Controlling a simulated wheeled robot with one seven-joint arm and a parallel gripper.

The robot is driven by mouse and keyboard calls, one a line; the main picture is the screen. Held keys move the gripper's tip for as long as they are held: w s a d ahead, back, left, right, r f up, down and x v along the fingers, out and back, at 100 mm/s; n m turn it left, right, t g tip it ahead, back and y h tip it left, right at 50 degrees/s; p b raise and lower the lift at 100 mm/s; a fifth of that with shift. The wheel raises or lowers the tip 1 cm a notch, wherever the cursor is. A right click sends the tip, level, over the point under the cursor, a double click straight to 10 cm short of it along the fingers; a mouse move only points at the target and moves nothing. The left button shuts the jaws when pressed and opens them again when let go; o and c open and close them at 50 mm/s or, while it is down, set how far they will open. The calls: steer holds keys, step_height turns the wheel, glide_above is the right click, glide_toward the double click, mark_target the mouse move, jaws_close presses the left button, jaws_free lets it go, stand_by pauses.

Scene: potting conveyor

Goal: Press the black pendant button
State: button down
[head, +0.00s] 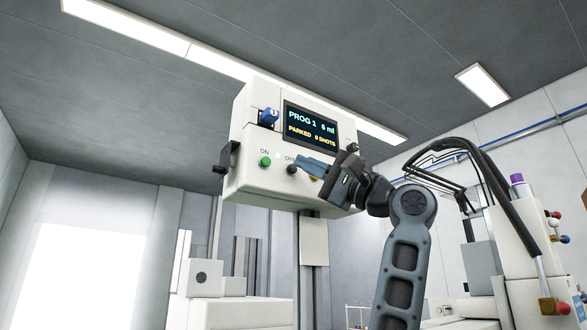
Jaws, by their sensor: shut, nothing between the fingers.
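A white control box (243,183) hangs in the middle of the head view, with a lit screen (312,124) reading "PROG 1 6 ml" and "PARKED 0 SHOTS". Below the screen is a green button (265,161) under the label "ON". A dark, black-looking button (291,170) sits to its right, under a label that reads "OFF" as far as it shows. My gripper (302,163) is shut and empty, with its bluish fingers pointing left across the box's front. The fingertips are just right of the dark button in the picture; I cannot tell whether they touch it. My gripper hides the panel farther right.
A blue knob (269,115) sticks out left of the screen, and a black bracket (226,160) is on the box's left side. A white machine with black hoses (487,180) stands at the right. Open air lies left of the box.

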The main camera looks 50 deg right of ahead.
steer(key=shift+w, duration=0.15)
stand_by(0.5)
steer(key=shift+w+d, duration=0.1)
steer(key=shift+w, duration=0.15)
steer(key=shift+w+d, duration=0.15)
steer(key=shift+w, duration=0.3)
stand_by(0.7)
stand_by(0.4)
steer(key=shift+s+a, duration=0.25)
steer(key=shift+s, duration=0.6)
steer(key=shift+s, duration=0.1)
steer(key=shift+s+a, duration=0.25)
steer(key=shift+s, duration=0.5)
steer(key=shift+s+a, duration=0.2)
steer(key=shift+s, duration=0.6)
steer(key=shift+s+a, duration=0.25)
steer(key=shift+s, duration=0.5)
